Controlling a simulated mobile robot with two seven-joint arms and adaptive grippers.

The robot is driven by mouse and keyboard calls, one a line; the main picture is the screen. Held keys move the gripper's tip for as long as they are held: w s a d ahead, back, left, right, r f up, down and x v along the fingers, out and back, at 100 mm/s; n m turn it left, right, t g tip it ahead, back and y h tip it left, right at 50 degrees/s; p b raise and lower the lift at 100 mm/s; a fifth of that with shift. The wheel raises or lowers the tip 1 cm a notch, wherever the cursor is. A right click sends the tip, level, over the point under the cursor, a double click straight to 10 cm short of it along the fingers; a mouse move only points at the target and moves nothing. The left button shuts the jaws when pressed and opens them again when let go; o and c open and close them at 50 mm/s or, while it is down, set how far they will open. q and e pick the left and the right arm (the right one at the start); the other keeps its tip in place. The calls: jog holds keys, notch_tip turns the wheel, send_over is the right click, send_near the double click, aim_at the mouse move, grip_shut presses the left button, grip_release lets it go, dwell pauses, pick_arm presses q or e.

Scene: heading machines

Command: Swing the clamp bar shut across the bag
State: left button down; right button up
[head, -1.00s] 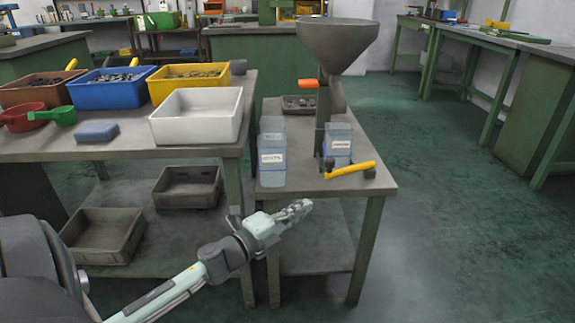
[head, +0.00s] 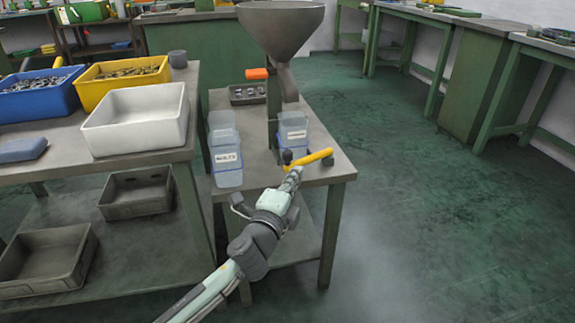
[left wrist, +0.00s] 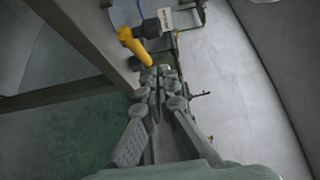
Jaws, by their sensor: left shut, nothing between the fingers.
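The clamp bar (head: 312,158) is a yellow bar on a dark pivot at the front of the small table, angled up to the right, in front of the bag. The bag (head: 293,134) is a translucent bluish block with a white label, below the hopper spout. My left gripper (head: 294,174) is shut and empty, its tips just below the bar in the head view. In the left wrist view the closed fingertips (left wrist: 160,74) are close to the end of the yellow bar (left wrist: 133,43); I cannot tell whether they touch it. My right gripper is out of view.
A grey funnel hopper (head: 280,28) stands over the small table (head: 255,180). Another labelled translucent container (head: 227,160) stands at the left edge. A white bin (head: 135,118) sits on the bench to the left. The floor to the right is clear.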

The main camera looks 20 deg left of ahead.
aim_at(290, 158)
pick_arm(q)
jog(key=shift+w+a, duration=1.45)
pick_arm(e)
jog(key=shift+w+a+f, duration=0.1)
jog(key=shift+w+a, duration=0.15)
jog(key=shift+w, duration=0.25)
